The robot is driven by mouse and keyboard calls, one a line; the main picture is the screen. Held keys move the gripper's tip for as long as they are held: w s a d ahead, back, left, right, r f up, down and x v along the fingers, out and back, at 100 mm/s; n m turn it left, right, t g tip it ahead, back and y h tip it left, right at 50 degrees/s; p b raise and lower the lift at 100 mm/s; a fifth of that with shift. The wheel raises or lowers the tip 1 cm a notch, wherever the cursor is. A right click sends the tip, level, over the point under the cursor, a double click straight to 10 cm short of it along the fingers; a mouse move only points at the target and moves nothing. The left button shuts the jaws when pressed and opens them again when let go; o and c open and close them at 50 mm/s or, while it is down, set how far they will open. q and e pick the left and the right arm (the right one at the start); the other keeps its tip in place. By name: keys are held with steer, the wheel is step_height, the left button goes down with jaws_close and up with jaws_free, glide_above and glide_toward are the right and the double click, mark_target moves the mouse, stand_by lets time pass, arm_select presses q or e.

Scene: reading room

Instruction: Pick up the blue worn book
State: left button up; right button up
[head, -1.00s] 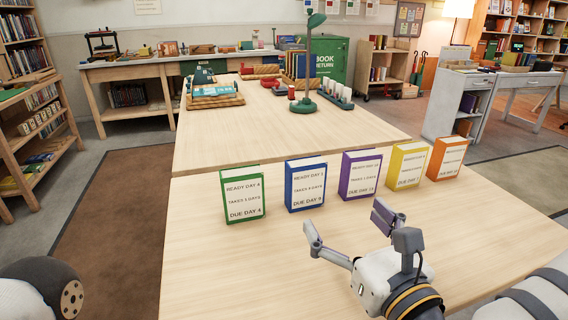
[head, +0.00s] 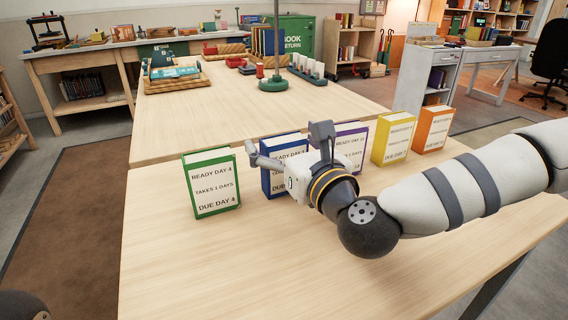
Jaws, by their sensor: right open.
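The blue book (head: 266,181) stands upright on the light wooden table (head: 220,265), second from the left in a row of books with printed white covers. My right gripper (head: 286,142) is open at the blue book, its hand in front of the cover and hiding much of it. One finger is at the book's upper left; the other is to the right, in front of the purple book (head: 351,140). I cannot tell whether the fingers touch the blue book. My left gripper is out of view. Wear on the book cannot be made out.
A green book (head: 211,184) stands left of the blue one. Yellow (head: 393,138) and orange (head: 432,129) books stand to the right. A lamp base (head: 274,84) and trays are on the far table. The front left of the near table is clear.

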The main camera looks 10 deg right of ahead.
steer(key=c, duration=1.4)
